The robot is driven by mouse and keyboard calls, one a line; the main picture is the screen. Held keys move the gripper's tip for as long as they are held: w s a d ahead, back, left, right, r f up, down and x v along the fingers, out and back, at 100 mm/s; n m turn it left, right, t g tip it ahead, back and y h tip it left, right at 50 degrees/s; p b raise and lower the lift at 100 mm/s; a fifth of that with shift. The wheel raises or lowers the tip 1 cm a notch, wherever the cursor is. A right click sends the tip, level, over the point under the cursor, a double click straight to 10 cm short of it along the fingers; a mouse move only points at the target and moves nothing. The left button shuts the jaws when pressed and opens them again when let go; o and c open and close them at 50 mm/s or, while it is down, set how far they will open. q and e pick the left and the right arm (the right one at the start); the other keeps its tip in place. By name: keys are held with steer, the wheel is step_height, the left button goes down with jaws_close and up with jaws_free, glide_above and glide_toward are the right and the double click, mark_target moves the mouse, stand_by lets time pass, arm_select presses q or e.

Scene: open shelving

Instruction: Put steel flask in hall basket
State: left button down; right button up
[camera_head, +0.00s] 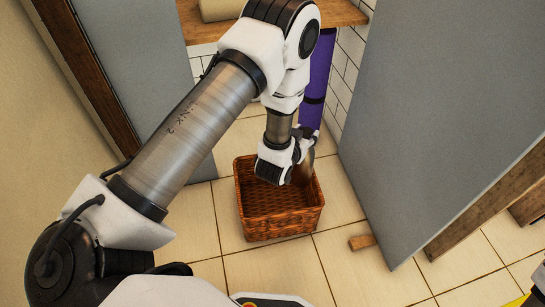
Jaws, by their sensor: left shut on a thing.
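The brown wicker basket (279,224) stands on the tiled floor in the middle of the head view. My left arm reaches in from the left and points down over it. My left gripper (298,172) is at the basket's back right part, shut on the steel flask (304,169). Only a dark brownish, shiny strip of the flask shows beside the gripper; the rest is hidden. I cannot tell whether the flask touches the basket. My right gripper is not in view.
Grey panels stand left (125,70) and right (440,110) of the basket. A purple roll (318,80) stands behind it, by a wooden shelf (340,14). A small wooden block (362,242) lies on the floor to the right. Floor tiles in front are clear.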

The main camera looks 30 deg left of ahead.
arm_select(q)
steer(key=a+f+b, duration=0.3)
steer(key=f+b, duration=0.1)
steer(key=f, duration=0.5)
steer(key=a+f+n+y+b, duration=0.1)
steer(key=a+f+b, duration=0.2)
steer(key=f, duration=0.6)
steer(key=shift+s+f+b, duration=0.2)
steer(key=shift+f+b, duration=0.05)
steer(key=shift+b, duration=0.6)
steer(key=c, duration=0.7)
jaws_free()
steer(key=shift+o, duration=0.5)
steer(key=shift+r, duration=0.1)
